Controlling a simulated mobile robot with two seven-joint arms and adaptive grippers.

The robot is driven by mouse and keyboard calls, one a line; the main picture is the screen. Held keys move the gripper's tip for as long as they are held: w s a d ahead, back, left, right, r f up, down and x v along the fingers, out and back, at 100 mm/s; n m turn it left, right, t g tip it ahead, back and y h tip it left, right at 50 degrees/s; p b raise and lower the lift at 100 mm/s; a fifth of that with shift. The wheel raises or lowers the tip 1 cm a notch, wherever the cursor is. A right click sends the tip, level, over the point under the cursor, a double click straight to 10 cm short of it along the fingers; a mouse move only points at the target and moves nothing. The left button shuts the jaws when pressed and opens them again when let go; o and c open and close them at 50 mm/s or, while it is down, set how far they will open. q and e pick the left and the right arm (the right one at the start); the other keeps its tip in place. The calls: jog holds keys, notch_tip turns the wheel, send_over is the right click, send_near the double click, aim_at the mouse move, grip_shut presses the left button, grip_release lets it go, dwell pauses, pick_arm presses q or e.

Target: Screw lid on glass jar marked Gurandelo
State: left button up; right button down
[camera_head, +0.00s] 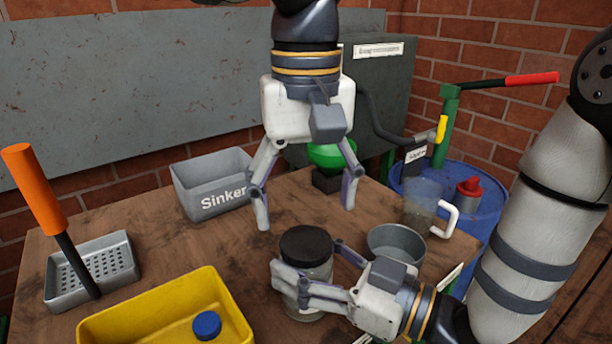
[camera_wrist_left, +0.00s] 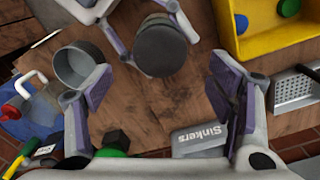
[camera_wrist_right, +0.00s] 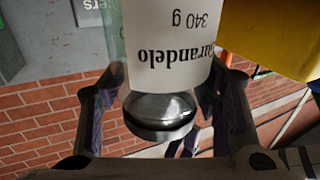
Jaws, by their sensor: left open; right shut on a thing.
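The glass jar (camera_head: 318,272) stands upright near the table's front middle. A round dark lid (camera_head: 306,245) sits on its top; I cannot tell whether it is screwed tight. In the right wrist view the jar's white label (camera_wrist_right: 170,45) appears upside down, reading "...urandelo" and "340 g". My right gripper (camera_head: 306,268) is shut around the jar's side, below the lid. My left gripper (camera_head: 306,208) is open and empty, pointing down above and behind the jar. In the left wrist view the lid (camera_wrist_left: 160,46) shows beyond the open fingers (camera_wrist_left: 152,85).
A round metal tin (camera_head: 397,243) stands right of the jar, near my right gripper. A yellow crate (camera_head: 175,298) holding a blue cap (camera_head: 207,325) is front left. A clear mug (camera_head: 425,200) stands at right.

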aim_at(306, 241)
pick_arm(q)
notch_tip(306, 241, down, 5)
jog(key=shift+f, duration=0.15)
jog(key=c, duration=1.3)
